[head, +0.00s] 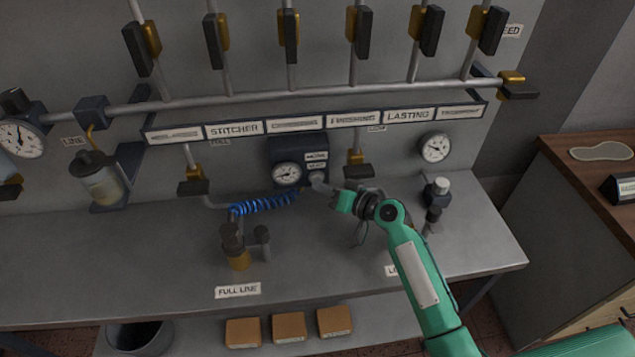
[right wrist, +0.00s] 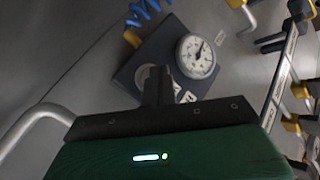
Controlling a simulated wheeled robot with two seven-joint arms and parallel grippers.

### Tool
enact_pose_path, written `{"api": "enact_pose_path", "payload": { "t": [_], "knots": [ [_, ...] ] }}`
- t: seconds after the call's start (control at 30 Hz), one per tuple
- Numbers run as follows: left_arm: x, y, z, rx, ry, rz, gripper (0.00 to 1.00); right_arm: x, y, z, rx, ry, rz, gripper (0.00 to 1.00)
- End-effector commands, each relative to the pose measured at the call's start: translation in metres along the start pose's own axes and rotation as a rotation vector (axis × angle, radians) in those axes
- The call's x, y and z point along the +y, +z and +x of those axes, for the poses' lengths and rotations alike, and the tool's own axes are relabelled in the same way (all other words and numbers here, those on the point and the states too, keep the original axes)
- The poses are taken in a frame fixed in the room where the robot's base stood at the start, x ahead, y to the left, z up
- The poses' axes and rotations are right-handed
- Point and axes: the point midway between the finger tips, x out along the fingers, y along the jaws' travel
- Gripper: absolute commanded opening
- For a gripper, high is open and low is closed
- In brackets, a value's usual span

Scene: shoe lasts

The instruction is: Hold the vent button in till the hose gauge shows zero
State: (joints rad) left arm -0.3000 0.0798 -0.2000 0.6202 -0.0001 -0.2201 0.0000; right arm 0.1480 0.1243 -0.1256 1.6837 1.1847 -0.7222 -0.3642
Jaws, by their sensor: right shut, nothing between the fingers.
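The hose gauge (head: 287,174) is a white dial on a dark box (head: 285,150) on the wall at the back of the bench. In the right wrist view the gauge (right wrist: 196,56) shows clearly with a dark needle, but its numbers are too small to read. My right gripper (head: 324,187) is shut and empty, its tips at the lower right of the box, beside the gauge. The round, pale vent button (right wrist: 143,76) lies behind the fingertips (right wrist: 158,76) and is partly hidden. I cannot tell whether they touch or press it. My left gripper is out of view.
A coiled blue hose (head: 264,204) runs left from the box. A brass-and-dark fitting (head: 237,248) stands on the bench below it. Another round gauge (head: 435,148) is on the wall to the right. Pipes with valve handles cross above. The front bench middle is clear.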

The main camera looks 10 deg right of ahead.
Motion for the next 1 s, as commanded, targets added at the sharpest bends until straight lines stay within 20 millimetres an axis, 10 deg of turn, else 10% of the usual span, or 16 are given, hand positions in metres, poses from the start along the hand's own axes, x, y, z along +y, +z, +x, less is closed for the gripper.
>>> {"api": "enact_pose_path", "payload": {
  "t": [1.0],
  "knots": [
    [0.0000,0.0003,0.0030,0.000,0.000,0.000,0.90,0.0022,-0.0097,0.0039,0.012,0.001,-0.005,0.00]
  ]
}}
